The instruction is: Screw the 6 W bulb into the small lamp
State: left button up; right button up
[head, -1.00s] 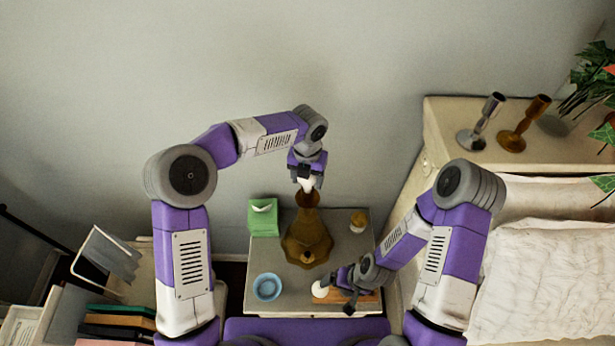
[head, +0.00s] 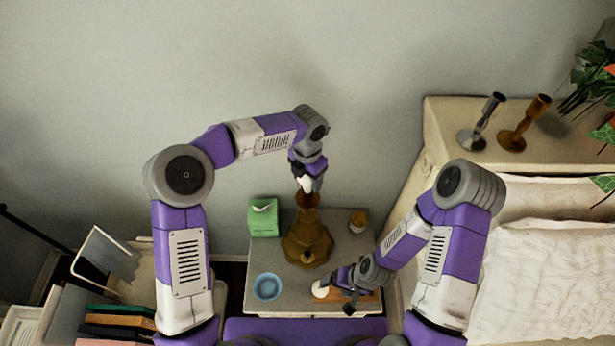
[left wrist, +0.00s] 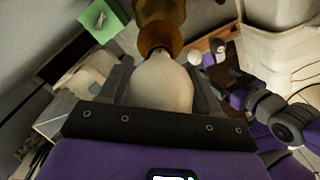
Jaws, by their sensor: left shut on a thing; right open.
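The small lamp (head: 308,245) is a bronze-brown base standing on the nightstand, its neck pointing up. My left gripper (head: 306,180) is above the lamp, shut on a white bulb (head: 305,186). In the left wrist view the bulb (left wrist: 162,82) sits between the fingers, its far end at the amber lamp's opening (left wrist: 160,35); how deep it sits is hidden. Its wattage marking cannot be read. My right gripper (head: 340,289) is open, low over the nightstand, beside a second white bulb (head: 319,290) at the wooden tray (head: 368,297).
The nightstand (head: 288,305) also holds a blue bowl (head: 267,287), a green tissue box (head: 263,217) and a small amber jar (head: 358,222). Candlesticks (head: 520,125) stand on the headboard shelf at right, above the bed (head: 540,250). Books (head: 118,325) are at lower left.

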pick_arm(q)
jog(key=o, duration=0.9)
